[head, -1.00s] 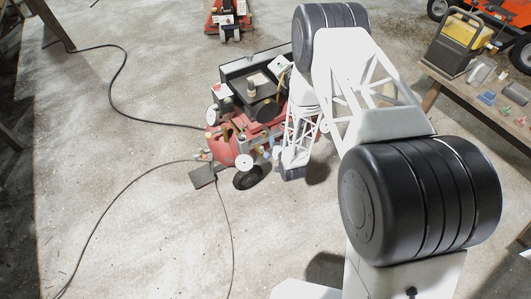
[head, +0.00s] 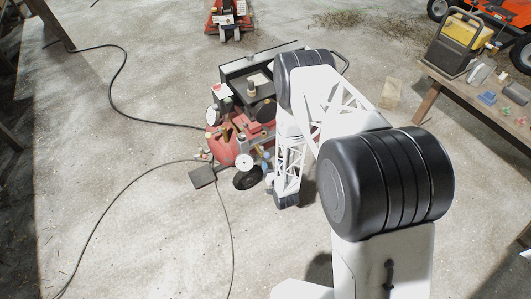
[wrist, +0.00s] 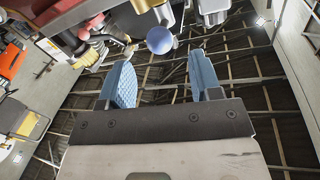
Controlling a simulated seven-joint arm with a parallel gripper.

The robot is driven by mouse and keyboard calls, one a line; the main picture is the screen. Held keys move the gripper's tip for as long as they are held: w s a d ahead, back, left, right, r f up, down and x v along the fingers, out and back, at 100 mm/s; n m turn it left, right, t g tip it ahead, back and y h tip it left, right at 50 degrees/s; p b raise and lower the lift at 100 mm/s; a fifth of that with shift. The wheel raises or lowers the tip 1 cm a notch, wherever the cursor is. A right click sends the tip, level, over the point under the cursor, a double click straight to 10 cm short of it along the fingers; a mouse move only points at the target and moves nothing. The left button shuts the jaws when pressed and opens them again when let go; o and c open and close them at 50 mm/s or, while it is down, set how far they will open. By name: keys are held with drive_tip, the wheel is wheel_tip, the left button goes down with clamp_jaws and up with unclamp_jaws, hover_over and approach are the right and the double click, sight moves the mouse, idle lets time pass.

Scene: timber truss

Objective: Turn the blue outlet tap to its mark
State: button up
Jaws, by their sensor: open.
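The blue tap (wrist: 161,40) shows in the wrist view as a round blue knob just beyond and between my fingertips. My gripper (wrist: 160,62) is open, with its two blue fingers apart and nothing between them; the knob looks apart from both. In the head view a small blue spot (head: 266,156), which looks like the same tap, is on the front right of the red compressor (head: 222,148), beside my arm. My fingers cannot be made out there. I cannot make out the tap's mark in either view.
Brass and grey fittings (wrist: 100,45) crowd the upper left of the wrist view. A grey metal part (wrist: 212,10) is close at the top right. A black hose (head: 125,62) runs over the floor. A workbench (head: 470,100) with a yellow-black case stands at right.

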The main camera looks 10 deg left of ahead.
sight(267, 156)
drive_tip(key=shift+w+a, duration=0.1)
drive_tip(key=shift+x, duration=3.8)
drive_tip(key=shift+c, duration=0.3)
drive_tip(key=c, duration=0.8)
